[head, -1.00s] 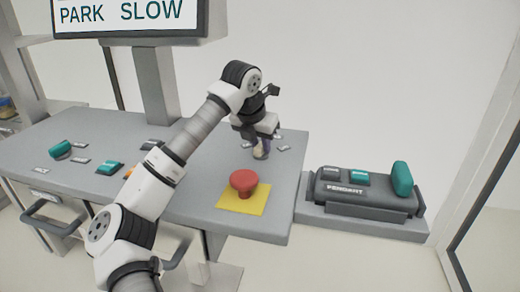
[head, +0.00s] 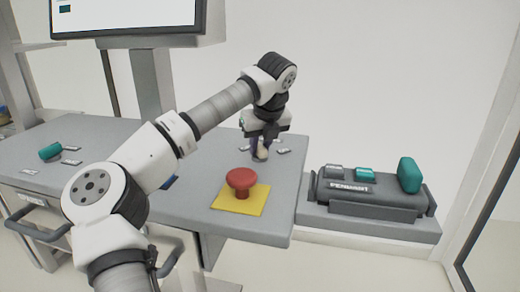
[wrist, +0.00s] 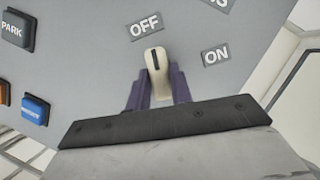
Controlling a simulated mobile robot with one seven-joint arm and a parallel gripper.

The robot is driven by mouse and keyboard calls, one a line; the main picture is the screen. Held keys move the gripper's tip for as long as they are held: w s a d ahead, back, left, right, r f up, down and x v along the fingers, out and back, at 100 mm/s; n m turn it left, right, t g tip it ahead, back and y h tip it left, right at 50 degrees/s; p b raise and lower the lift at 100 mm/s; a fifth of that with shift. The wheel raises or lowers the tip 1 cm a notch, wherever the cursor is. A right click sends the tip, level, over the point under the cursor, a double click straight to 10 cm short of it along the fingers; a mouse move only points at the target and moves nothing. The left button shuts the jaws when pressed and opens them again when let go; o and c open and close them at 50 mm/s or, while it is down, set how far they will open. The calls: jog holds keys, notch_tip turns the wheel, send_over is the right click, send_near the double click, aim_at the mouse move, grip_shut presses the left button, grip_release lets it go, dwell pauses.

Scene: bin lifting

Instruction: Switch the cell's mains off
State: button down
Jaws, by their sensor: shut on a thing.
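The mains switch is a cream rotary handle (wrist: 156,70) with a dark pointer line. In the wrist view the handle points at the OFF label (wrist: 145,25), with the ON label (wrist: 216,54) to its right. My gripper (wrist: 158,88) is shut on the handle, its purple fingers on either side of it. In the head view my gripper (head: 262,148) reaches down onto the switch at the back right of the grey console (head: 200,205); the handle is mostly hidden there.
A red mushroom button (head: 241,182) on a yellow plate stands in front of the switch. A pendant (head: 365,190) lies in a holder at right. A PARK button (wrist: 14,30) and a blue button (wrist: 36,110) are left of the switch. A screen (head: 125,18) stands behind.

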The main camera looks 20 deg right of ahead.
jog(key=shift+n+y, duration=0.3)
jog(key=shift+n, duration=0.4)
jog(key=c, duration=1.2)
grip_release()
jog(key=shift+c, duration=0.2)
jog(key=v, duration=1.4)
jog(key=shift+w+b, duration=0.2)
jog(key=shift+b, duration=0.15)
jog(key=shift+d+f, duration=0.1)
jog(key=shift+d, duration=0.05)
